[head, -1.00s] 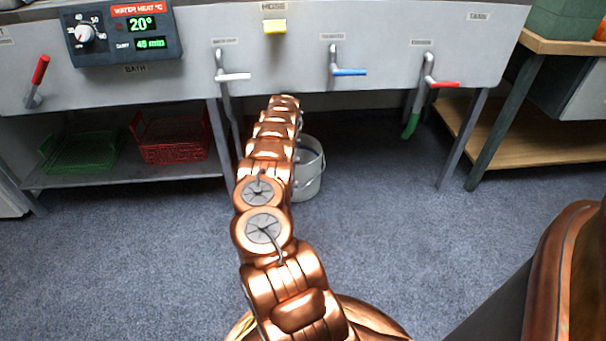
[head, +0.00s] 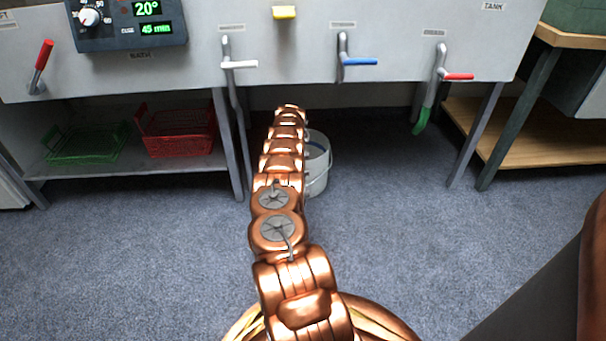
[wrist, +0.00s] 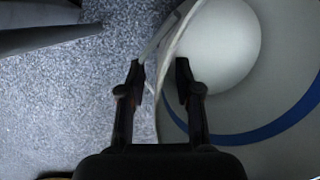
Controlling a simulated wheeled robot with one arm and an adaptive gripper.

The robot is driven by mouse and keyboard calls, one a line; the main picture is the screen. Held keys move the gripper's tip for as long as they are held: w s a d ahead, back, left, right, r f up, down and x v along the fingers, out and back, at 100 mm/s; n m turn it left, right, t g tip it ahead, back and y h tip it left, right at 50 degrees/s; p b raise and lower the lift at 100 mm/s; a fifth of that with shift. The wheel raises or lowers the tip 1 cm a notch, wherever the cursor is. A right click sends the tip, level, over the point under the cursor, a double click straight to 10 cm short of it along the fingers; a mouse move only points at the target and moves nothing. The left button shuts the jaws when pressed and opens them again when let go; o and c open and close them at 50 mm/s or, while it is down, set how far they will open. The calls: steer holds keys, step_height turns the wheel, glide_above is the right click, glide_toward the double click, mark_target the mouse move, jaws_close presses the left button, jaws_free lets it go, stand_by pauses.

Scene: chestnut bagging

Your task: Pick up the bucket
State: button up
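A pale grey bucket (head: 318,172) with a blue band inside and a thin handle hanging at its side stands on the floor under the long counter. My arm hides its left part in the head view. In the wrist view the bucket (wrist: 285,75) fills the right side, seen from above into its inside. My gripper (wrist: 160,68) is open there, with the bucket's rim and wall passing between the fingers. The left finger is outside over the carpet, the right one inside the bucket. I cannot tell whether either touches the wall. The head view does not show my fingers.
The counter (head: 300,60) with its taps overhangs the bucket. A metal leg (head: 231,150) stands to the left, beside a shelf with a green basket (head: 88,143) and a red basket (head: 178,130). Another leg (head: 474,140) and a wooden shelf are at right. Carpet in front is clear.

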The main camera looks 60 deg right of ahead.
steer(key=shift+f, duration=0.1)
jaws_close()
stand_by(0.8)
